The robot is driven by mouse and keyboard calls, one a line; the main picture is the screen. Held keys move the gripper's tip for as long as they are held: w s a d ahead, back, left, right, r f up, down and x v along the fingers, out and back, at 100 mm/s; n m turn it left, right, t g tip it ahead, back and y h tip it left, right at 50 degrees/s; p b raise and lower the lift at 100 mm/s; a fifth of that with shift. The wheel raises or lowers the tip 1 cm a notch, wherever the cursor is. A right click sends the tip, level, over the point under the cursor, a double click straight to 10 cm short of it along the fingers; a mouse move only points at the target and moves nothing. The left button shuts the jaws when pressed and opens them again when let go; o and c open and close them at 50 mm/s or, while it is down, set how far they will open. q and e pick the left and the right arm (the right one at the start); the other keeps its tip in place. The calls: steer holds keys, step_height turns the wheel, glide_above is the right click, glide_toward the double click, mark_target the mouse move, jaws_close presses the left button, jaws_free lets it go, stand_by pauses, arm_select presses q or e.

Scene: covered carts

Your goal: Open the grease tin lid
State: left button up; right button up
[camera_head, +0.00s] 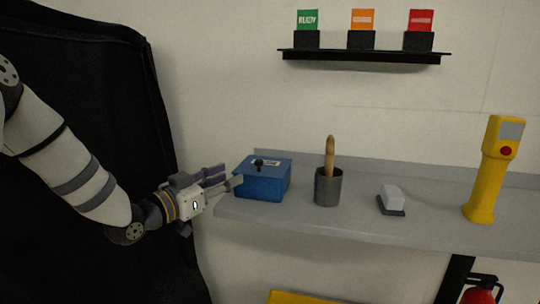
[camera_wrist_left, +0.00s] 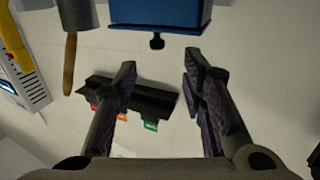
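The grease tin is a blue box (camera_head: 262,184) at the left end of the grey shelf. Its lid (camera_head: 264,165) is down and bears a black knob (camera_head: 259,163) and a white label. My left gripper (camera_head: 232,178) is at the tin's left side, fingers pointing toward it. In the left wrist view the gripper (camera_wrist_left: 158,85) has its two fingers wide apart with nothing between them. The blue tin (camera_wrist_left: 160,14) and its black knob (camera_wrist_left: 157,41) lie just beyond the fingertips there. My right gripper is not in view.
On the grey shelf (camera_head: 400,226) stand a dark cup with a wooden handle (camera_head: 328,186), a small white-and-black block (camera_head: 391,200) and a yellow post with a red button (camera_head: 488,180). A black wall ledge (camera_head: 365,56) holds green, orange and red cards. A black cover (camera_head: 90,150) hangs at left.

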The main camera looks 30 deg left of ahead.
mark_target(259, 160)
arm_select(q)
steer(key=w, duration=0.3)
steer(key=w+d, duration=0.1)
steer(key=w, duration=0.3)
steer(key=w+d+b, duration=0.1)
steer(key=w, duration=0.2)
steer(key=shift+w+d+f, duration=0.1)
steer(key=shift+w+f, duration=0.05)
steer(key=shift+w, duration=0.5)
steer(key=shift+r, duration=0.35)
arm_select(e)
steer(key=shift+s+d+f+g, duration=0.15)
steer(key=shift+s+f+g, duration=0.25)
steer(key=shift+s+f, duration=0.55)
arm_select(q)
jaws_close()
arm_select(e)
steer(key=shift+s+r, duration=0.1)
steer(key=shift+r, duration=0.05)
